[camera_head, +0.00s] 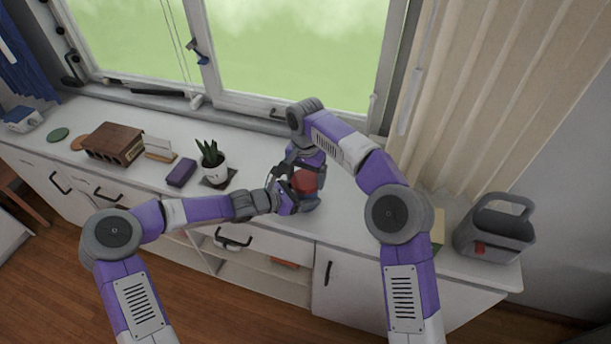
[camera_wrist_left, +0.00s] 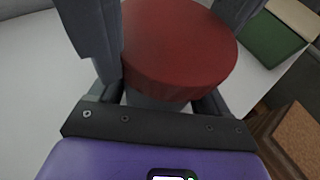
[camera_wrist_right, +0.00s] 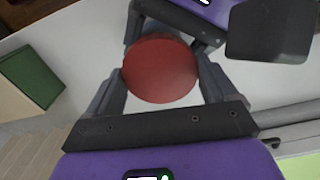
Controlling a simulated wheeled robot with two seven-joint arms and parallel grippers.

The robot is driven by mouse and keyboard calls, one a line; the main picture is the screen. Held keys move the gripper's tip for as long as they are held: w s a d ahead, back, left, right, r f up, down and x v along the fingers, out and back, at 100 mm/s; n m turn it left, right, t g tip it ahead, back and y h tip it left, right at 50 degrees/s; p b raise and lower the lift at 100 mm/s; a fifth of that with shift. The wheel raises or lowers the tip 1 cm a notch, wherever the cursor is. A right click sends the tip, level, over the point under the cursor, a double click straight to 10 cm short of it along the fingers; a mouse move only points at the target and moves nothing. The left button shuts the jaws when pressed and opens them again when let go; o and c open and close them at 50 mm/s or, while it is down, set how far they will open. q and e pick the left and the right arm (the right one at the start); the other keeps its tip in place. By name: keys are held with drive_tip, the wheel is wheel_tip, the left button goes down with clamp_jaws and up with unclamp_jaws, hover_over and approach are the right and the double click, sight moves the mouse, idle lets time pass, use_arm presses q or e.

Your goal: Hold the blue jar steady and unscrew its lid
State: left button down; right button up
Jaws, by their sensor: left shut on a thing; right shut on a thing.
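The blue jar (camera_head: 311,203) stands on the white cabinet top, mostly hidden by my grippers. Its round red lid (camera_head: 305,182) is on top and shows clearly in the left wrist view (camera_wrist_left: 178,45) and the right wrist view (camera_wrist_right: 160,68). My left gripper (camera_head: 290,196) comes from the left and is shut on the jar body, below the lid. My right gripper (camera_head: 304,170) comes from behind and is shut on the lid, a finger on each side of it. Whether the lid has turned or lifted cannot be told.
A potted plant (camera_head: 213,166) and a purple box (camera_head: 181,172) stand left of the jar. A wooden organizer (camera_head: 113,145) is farther left. A grey caddy (camera_head: 495,236) stands at the right end. A green and beige box (camera_wrist_right: 33,78) is partly behind my right arm.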

drive_tip(key=o, duration=1)
drive_tip(key=shift+c, duration=0.2)
drive_tip(key=shift+r, duration=2.3)
wheel_tip(320, 180, up, 2)
drive_tip(key=shift+r+m, duration=0.2)
drive_tip(key=shift+m, duration=1)
drive_tip(key=shift+r+m, duration=0.35)
drive_tip(key=shift+m, duration=0.15)
drive_tip(key=shift+f, duration=3.85)
